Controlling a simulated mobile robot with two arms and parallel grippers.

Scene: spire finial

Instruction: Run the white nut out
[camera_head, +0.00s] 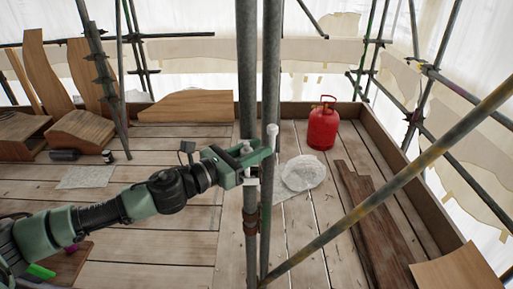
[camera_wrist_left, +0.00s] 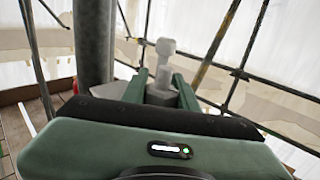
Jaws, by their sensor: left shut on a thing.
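My left gripper (camera_head: 268,151) reaches in from the left to two upright grey scaffold poles (camera_head: 248,60). It also shows in the wrist view (camera_wrist_left: 160,85), where its green fingers are shut on a pale, nut-like piece (camera_wrist_left: 160,95), which I take for the white nut. A white rod with a wider knob (camera_wrist_left: 165,47) stands up beyond or between the fingertips; the knob also shows in the head view (camera_head: 272,130). Another white piece (camera_head: 246,149) shows at the gripper by the poles. The fingers hide much of the held piece, and its thread is too small to make out. My right gripper is out of view.
A slanting pole (camera_head: 400,183) crosses the front right. A red gas bottle (camera_head: 323,124), a clear plastic bundle (camera_head: 303,173) and dark planks (camera_head: 367,215) are on the deck. Curved wooden pieces (camera_head: 90,75) stand at the left. Bare boards (camera_head: 165,245) lie below my arm.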

